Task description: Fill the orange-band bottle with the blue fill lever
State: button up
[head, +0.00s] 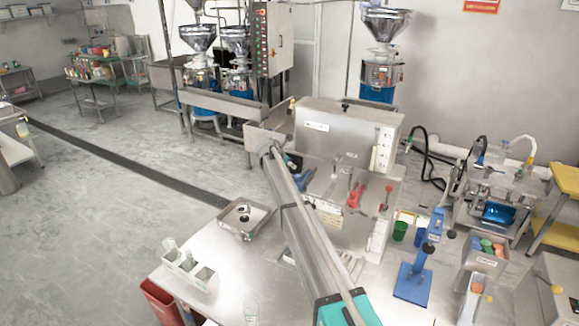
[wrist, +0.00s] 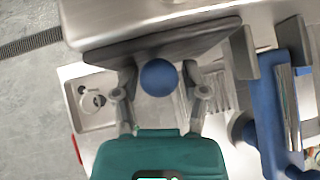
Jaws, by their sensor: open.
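My gripper (wrist: 162,108) is open in the wrist view, one finger on each side of a round blue knob (wrist: 158,77). I cannot tell whether the fingers touch it. In the head view a blue lever (head: 303,180) stands out from the front of the steel filling machine (head: 345,130), left of a red lever (head: 355,195). My arm reaches up to the machine's left side there, and its end is mostly hidden. The knob appears to belong to the blue lever. I cannot make out an orange-band bottle for sure in either view.
A steel tray with small round parts (head: 245,218) lies on the table left of my arm; the tray shows in the wrist view (wrist: 92,125). A holder with clear vessels (head: 185,268) stands at the table's left. A blue press (head: 413,275) and a green cup (head: 400,231) are at the right.

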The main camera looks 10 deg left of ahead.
grip_shut()
jog(key=shift+d+f, duration=0.1)
jog(key=shift+d, duration=0.1)
